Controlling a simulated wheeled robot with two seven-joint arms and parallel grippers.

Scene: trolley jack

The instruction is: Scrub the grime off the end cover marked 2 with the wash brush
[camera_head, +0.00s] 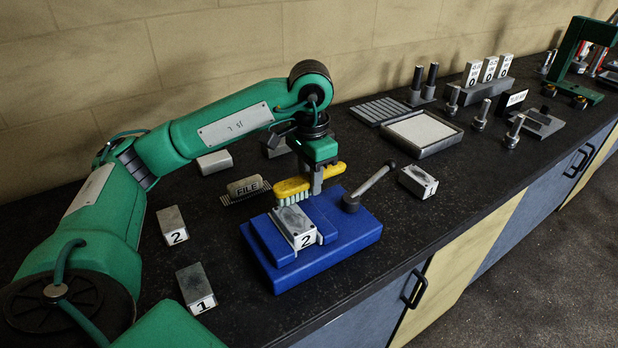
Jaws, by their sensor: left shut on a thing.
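A block marked 2 (304,241) sits in the blue vise (350,243), with dark smudges on its pale top. My left gripper (316,182) comes down from above and is shut on the yellow wash brush (291,187). The brush lies level, its pale bristles facing down at the back end of that block's top. I cannot tell whether the bristles touch it. A second block marked 2 (172,224) lies on the bench to the left. My right gripper is not in view.
A block marked 1 (196,288) lies at the front left. The vise handle (372,184) sticks up right of the brush, near a small pale block (418,181). Trays (423,132) and upright pins stand further right.

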